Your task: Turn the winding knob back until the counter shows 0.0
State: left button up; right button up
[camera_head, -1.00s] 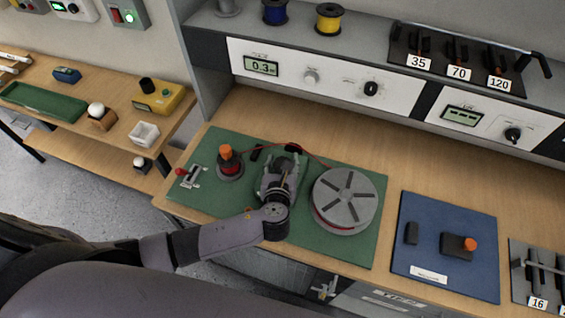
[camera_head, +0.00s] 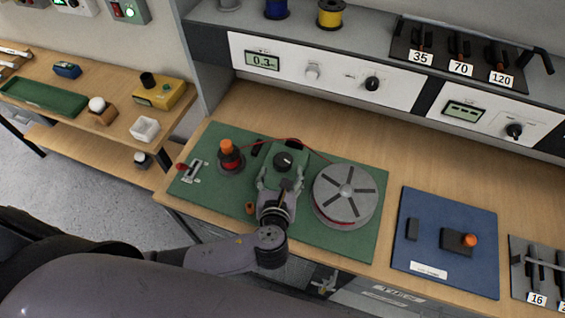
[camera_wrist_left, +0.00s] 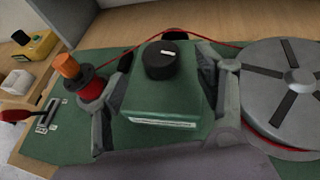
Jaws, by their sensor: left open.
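The winding knob, a black round knob with a white mark (camera_head: 284,160), sits on top of a green box (camera_head: 268,163) on the green mat. In the left wrist view the knob (camera_wrist_left: 160,60) stands between my fingers, apart from them. My left gripper (camera_head: 280,184) is open at the near side of the box, its fingers spread to either side. The counter (camera_head: 263,61) on the white panel reads about 0.3; its last small characters are unclear. A red wire runs from the orange-topped spool (camera_head: 229,158) behind the box to the grey reel (camera_head: 344,195). My right gripper is not seen.
A red-handled lever (camera_head: 192,170) is at the mat's left. A blue mat (camera_head: 444,243) with an orange-knobbed block lies to the right. The wooden bench behind the green mat (camera_head: 355,247) is clear.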

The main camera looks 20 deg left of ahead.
pick_arm(q)
jog(key=v, duration=0.4)
jog(key=shift+s, duration=0.1)
dwell(0.5)
